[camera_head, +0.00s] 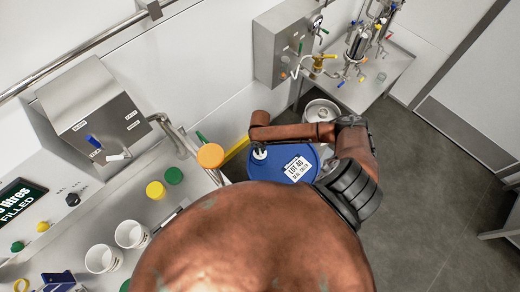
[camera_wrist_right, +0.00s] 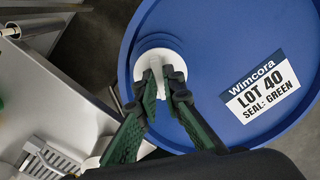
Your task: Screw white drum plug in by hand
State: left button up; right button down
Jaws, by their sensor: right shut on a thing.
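The blue drum (camera_head: 276,168) stands on the floor beside the bench, its top facing up. It fills much of the right wrist view (camera_wrist_right: 200,30), where its label reads "Wimcora LOT 40 SEAL: GREEN". The white plug (camera_wrist_right: 154,62) is at the round opening near the drum's rim. My right gripper (camera_wrist_right: 165,88) is shut on the plug, with a dark green finger on each side. In the head view the gripper (camera_head: 260,149) is small, over the drum's left part. The fingers hide part of the plug, and I cannot tell how deep its thread sits. My left gripper is not in view.
The bench at left holds white cups (camera_head: 131,233), a yellow cap (camera_head: 155,190), a green cap (camera_head: 174,175) and an orange round thing (camera_head: 210,155). A steel cabinet (camera_head: 285,42) is on the wall behind. A metal keg (camera_head: 321,111) stands beyond the drum.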

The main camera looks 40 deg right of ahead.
jog(key=shift+f+b, duration=0.6)
jog(key=shift+f, duration=0.4)
jog(key=c, duration=2)
grip_release()
notch_tip(320, 180, up, 6)
jog(key=p, duration=0.5)
jog(key=shift+p, duration=0.35)
